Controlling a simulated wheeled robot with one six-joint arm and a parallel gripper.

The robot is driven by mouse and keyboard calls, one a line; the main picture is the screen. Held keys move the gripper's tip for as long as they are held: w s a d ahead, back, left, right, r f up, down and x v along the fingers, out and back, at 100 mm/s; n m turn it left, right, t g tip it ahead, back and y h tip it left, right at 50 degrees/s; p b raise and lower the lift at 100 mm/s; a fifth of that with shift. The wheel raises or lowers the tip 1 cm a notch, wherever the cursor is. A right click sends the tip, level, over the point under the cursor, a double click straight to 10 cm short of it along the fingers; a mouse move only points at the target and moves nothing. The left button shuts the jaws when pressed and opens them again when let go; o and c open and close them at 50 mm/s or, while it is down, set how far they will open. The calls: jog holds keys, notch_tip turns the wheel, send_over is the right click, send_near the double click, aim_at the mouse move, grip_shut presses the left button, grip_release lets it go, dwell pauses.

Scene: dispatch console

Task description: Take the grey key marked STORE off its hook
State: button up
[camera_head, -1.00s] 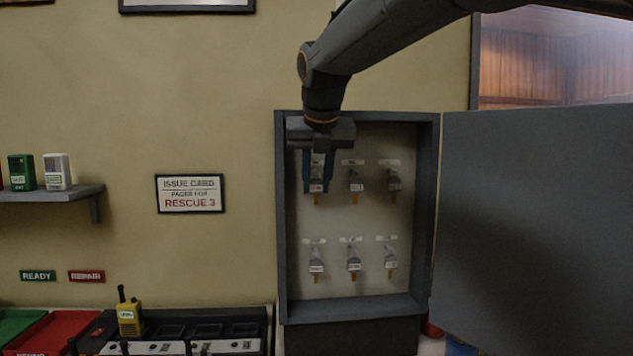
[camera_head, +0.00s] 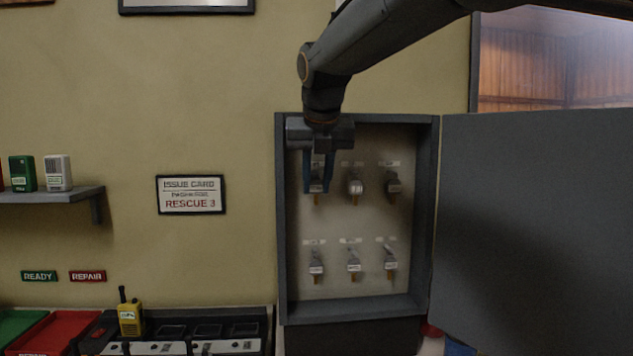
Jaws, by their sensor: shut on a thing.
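My gripper (camera_head: 317,186) points down inside the open grey key cabinet (camera_head: 282,220). It is shut on the top-left key (camera_head: 317,198), a grey key with a brass-coloured lower end. The key is still at its hook place, with its upper part hidden by my gripper. Two more grey keys hang in the top row, one in the middle (camera_head: 355,186) and one at the right (camera_head: 393,184). Three hang in the bottom row: left (camera_head: 317,264), middle (camera_head: 354,262) and right (camera_head: 390,262). The labels are too small to read, so I cannot tell which is marked STORE.
The cabinet door (camera_head: 535,220) stands open to the right. A sign (camera_head: 190,195) reading RESCUE 3 hangs on the wall. A shelf (camera_head: 60,197) with pagers is at left. A yellow radio (camera_head: 130,314) stands in a charger (camera_head: 225,345) below.

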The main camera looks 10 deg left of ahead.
jog(key=shift+s+d, duration=0.1)
jog(key=shift+s, duration=0.15)
jog(key=shift+s, duration=0.35)
jog(key=shift+s+d, duration=0.15)
jog(key=shift+s, duration=0.15)
jog(key=shift+s+d, duration=0.1)
jog(key=shift+s, duration=0.25)
jog(key=shift+s, duration=0.2)
jog(key=s, duration=0.1)
jog(key=s+d+r, duration=0.1)
jog(key=s, duration=0.1)
jog(key=s+r, duration=0.1)
jog(key=shift+s+d+p, duration=0.15)
jog(key=shift+s+p, duration=0.2)
jog(key=shift+s, duration=0.05)
